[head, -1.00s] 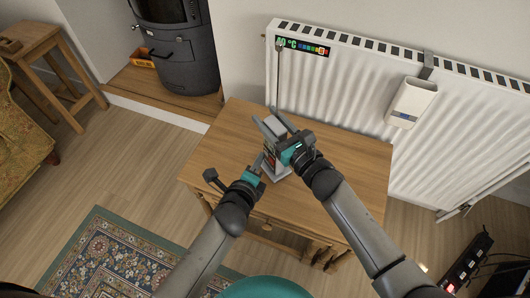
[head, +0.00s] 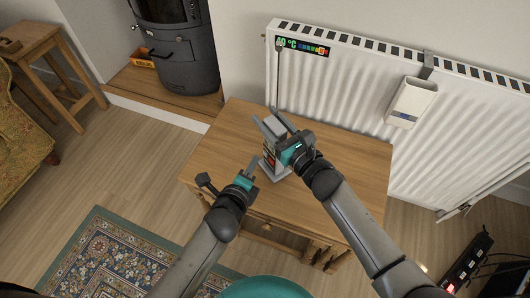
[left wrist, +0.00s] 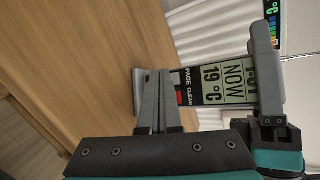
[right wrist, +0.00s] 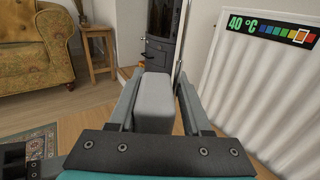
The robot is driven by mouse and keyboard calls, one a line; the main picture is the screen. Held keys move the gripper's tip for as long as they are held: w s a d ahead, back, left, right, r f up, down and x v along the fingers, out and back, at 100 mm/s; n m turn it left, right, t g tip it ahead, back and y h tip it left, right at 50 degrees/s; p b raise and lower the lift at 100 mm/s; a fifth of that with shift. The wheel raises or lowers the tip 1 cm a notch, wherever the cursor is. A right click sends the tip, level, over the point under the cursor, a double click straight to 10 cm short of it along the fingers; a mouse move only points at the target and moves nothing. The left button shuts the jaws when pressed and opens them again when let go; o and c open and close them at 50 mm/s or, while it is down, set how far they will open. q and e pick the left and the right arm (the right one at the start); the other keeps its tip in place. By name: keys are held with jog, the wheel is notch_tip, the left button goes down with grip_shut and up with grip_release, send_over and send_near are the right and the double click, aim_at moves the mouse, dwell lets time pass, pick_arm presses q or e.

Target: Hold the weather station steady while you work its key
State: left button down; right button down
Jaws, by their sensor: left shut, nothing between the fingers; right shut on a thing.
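The weather station (head: 269,157) stands upright on the wooden table, a narrow grey block with a screen on its front. In the left wrist view its screen (left wrist: 225,82) reads "NOW 19 °C", turned sideways, beside the labels PAGE and CLEAR; a red patch shows near them, and the fingers partly hide this area. My right gripper (head: 272,121) is shut on the station's upper body, a plain grey block (right wrist: 153,100) between its fingers. My left gripper (head: 253,164) is shut and empty, in front of the station's lower front. Its fingertips (left wrist: 157,76) appear apart from it in the head view.
The wooden table (head: 225,145) is otherwise clear. A white radiator (head: 350,85) with a 40 °C strip (head: 302,45) stands behind it. A dark stove (head: 180,55) is at the back left. A patterned rug (head: 110,255) lies front left.

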pick_arm(q)
jog(key=shift+s+a, duration=0.7)
jog(key=shift+a, duration=0.25)
jog(key=shift+s+a, duration=0.7)
jog(key=shift+a, duration=0.2)
jog(key=s, duration=0.2)
jog(key=s+a, duration=0.1)
jog(key=s, duration=0.1)
jog(key=shift+s, duration=0.25)
pick_arm(e)
jog(key=shift+c, duration=1.3)
grip_release()
pick_arm(q)
jog(key=shift+f, duration=0.1)
